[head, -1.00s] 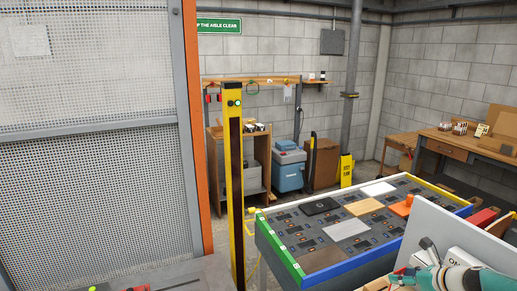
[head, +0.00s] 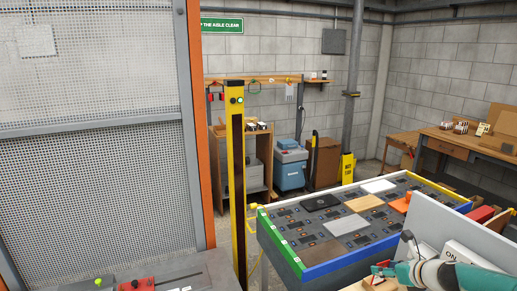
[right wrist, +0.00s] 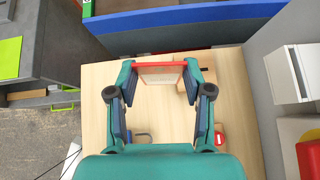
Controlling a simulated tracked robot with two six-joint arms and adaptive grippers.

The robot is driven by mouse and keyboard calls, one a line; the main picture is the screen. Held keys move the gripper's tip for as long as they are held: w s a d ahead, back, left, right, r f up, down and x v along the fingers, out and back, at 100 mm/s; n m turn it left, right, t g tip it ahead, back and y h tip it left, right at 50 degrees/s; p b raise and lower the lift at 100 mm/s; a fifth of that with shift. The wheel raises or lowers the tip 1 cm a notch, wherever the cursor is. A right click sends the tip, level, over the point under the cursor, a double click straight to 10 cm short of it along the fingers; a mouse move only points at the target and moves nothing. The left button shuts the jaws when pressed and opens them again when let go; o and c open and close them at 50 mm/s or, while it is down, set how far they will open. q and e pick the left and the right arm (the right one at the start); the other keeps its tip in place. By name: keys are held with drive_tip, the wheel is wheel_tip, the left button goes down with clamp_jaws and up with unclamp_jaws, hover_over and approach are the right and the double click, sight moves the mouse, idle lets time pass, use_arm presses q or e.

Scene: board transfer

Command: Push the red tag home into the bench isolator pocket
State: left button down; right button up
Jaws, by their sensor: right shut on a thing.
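My right gripper (right wrist: 160,80) is shut on a thin piece with a red edge and a pale face, which looks like the red tag (right wrist: 162,66). It holds the tag between its fingertips, over a pale wooden top (right wrist: 237,100). In the head view the right gripper (head: 376,277) shows small at the bottom right, with a bit of red at its tips. I cannot pick out the isolator pocket for certain. My left gripper is not in view.
A padlock (right wrist: 142,135) and a red round tag (right wrist: 218,138) lie on the wooden top. A blue-edged board table (head: 345,262) stands beyond it. A white panel (head: 455,228) rises beside my right arm. A red part (head: 136,286) sits on a grey bench at bottom left.

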drive_tip(key=s+a+r+m+h+b, duration=0.1)
drive_tip(key=s+a+r+m, duration=0.1)
drive_tip(key=a, duration=0.6)
drive_tip(key=s+a+r+m+h, duration=0.1)
drive_tip(key=s+a+h, duration=0.1)
drive_tip(key=a, duration=0.7)
drive_tip(key=s+f, duration=0.9)
drive_tip(key=s, duration=0.1)
drive_tip(key=shift+f+t, duration=0.2)
drive_tip(key=shift+t, duration=0.1)
drive_tip(key=shift+s, duration=0.1)
